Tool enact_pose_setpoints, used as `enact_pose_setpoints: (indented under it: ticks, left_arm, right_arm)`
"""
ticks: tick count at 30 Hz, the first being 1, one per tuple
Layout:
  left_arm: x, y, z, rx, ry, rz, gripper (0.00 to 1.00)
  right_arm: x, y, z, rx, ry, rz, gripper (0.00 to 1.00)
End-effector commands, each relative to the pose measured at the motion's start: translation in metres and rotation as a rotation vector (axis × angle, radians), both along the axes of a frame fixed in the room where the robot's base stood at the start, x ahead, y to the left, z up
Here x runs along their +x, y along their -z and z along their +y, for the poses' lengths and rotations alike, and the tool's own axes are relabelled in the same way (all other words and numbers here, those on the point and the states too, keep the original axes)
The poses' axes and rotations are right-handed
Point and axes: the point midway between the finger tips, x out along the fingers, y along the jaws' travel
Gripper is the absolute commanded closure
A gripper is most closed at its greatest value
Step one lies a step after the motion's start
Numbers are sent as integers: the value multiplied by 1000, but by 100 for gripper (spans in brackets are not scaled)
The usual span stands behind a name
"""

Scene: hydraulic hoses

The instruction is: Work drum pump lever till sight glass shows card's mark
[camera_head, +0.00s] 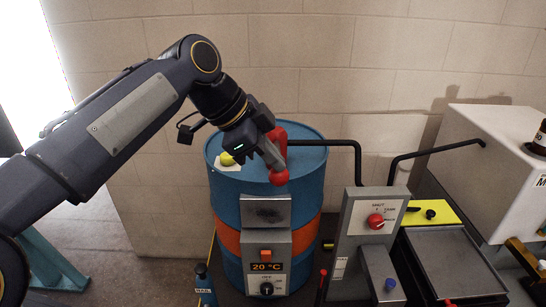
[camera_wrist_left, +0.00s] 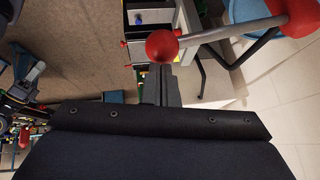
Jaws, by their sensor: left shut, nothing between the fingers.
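The blue drum (camera_head: 228,205) with an orange band stands against the wall. On its top is a red pump head (camera_head: 290,130), with a lever ending in a red ball knob (camera_head: 279,177). My left gripper (camera_head: 277,162) is shut and empty, close to the knob. In the left wrist view the knob (camera_wrist_left: 162,46) and the grey lever rod (camera_wrist_left: 222,33) show just beyond the shut fingers (camera_wrist_left: 158,84); I cannot tell whether they touch. I cannot make out a sight glass or a marked card. My right gripper is out of view.
A heater box (camera_head: 267,265) reading 20 °C is on the drum's front. Right of it stand a grey panel with a red knob (camera_head: 375,221), a tray (camera_head: 450,262) and a white tank (camera_head: 490,150). A black pipe (camera_head: 357,160) runs from the drum.

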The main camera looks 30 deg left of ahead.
Motion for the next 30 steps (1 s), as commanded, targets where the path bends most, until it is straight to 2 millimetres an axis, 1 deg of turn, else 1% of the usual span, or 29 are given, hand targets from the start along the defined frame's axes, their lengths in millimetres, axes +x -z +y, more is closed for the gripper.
enact_pose_setpoints:
  ticks: [1, 3, 9, 15, 18, 22, 27, 30]
  left_arm:
    - [-3, 23, -2, 20, 2, -32, 100]
    - [-6, 36, -4, 48, 3, -80, 100]
    - [-13, 72, -8, 134, 2, -219, 100]
    - [-15, 103, -9, 210, 2, -342, 100]
    - [-15, 115, -9, 242, 1, -393, 100]
    - [-13, 126, -8, 275, 0, -445, 100]
    - [-12, 133, -7, 303, 1, -488, 100]
    - [-11, 135, -7, 311, 1, -500, 100]
  right_arm:
    - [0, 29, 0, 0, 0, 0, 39]
    - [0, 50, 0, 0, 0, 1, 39]
    - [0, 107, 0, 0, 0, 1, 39]
    - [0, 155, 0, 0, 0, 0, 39]
    - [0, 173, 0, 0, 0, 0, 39]
    - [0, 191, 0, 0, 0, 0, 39]
    - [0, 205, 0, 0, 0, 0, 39]
    - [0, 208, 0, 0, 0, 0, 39]
